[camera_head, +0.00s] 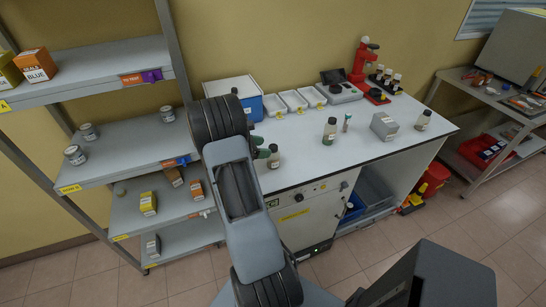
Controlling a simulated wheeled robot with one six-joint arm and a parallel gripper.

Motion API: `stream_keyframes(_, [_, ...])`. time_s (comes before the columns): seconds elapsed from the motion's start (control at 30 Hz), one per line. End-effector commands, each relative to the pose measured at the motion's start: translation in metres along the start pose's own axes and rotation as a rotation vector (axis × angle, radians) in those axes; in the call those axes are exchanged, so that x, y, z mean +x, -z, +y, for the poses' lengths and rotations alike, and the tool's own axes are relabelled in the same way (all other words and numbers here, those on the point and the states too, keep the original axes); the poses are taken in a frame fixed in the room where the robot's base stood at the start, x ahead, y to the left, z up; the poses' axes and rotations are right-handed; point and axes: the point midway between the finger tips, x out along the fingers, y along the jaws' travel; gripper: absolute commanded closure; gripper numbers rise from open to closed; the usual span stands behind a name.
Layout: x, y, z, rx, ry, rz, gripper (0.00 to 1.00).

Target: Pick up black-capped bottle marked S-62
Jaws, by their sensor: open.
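Three bottles with dark caps stand on the white bench top (300,160). One small bottle (274,160) is right beside my gripper (266,147), a dark-green bottle (329,133) stands near the middle, and another bottle (422,122) stands at the right end. Their labels are too small to read, so I cannot tell which is S-62. My gripper is open at the bench's left part, its fingers pointing right towards the nearest bottle. I cannot tell whether they touch it. My arm hides part of the gripper and the bench's left end.
White trays (292,100), a scale (338,92), a red device (362,62) and a rack of vials (384,80) line the bench's back. A small green item (347,123) and a grey box (384,126) stand on the right half. A shelf unit (95,75) stands left.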

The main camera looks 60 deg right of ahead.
Motion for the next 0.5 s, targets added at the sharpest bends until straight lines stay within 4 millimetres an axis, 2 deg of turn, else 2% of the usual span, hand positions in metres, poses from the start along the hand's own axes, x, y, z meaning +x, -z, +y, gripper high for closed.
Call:
stream_keyframes(0.1, [0.012,0.000,0.000,0.001,0.001,0.001,0.35])
stream_keyframes(0.33, [0.024,-0.002,0.000,0.001,0.002,0.001,0.35])
stream_keyframes(0.5, [0.048,-0.005,0.002,0.001,0.004,0.002,0.35])
